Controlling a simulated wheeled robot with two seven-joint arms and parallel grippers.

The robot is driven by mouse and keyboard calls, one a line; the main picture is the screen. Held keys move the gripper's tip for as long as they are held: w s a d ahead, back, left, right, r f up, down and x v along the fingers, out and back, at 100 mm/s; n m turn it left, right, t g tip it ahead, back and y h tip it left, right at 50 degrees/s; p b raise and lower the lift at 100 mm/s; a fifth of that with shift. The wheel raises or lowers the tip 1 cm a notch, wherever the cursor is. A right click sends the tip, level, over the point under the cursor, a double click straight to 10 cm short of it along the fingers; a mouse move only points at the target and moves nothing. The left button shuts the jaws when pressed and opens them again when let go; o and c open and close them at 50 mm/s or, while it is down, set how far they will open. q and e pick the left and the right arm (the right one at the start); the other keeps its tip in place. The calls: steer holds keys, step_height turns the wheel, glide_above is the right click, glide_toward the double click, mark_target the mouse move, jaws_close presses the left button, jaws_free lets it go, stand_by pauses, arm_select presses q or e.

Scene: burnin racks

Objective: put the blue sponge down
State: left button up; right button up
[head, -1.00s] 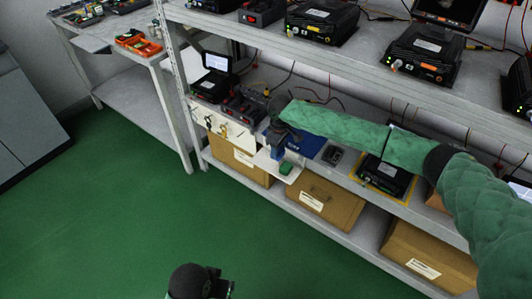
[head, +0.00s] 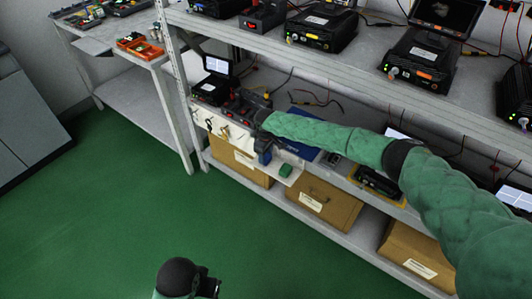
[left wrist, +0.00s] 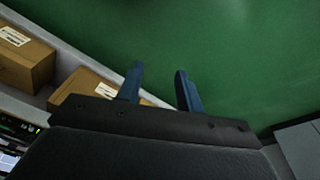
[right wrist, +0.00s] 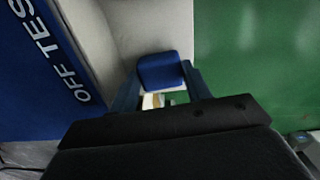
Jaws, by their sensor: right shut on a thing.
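The blue sponge (right wrist: 163,71) is held between the fingers of my right gripper (right wrist: 163,84). In the head view the sponge (head: 265,157) shows just below my right gripper (head: 266,146), over the white ledge (head: 291,177) at the front of the middle shelf. Whether the sponge touches the ledge cannot be told. My left gripper (left wrist: 160,75) is open and empty, over the green floor in front of the rack.
A green block (head: 286,170) lies on the white ledge, right of the sponge. A blue mat (right wrist: 35,75) with white lettering is beside the right gripper. Black devices (head: 216,83) stand on the shelf. Brown boxes (head: 322,204) fill the bottom shelf.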

steer(key=shift+f, duration=0.15)
steer(key=o, duration=0.9)
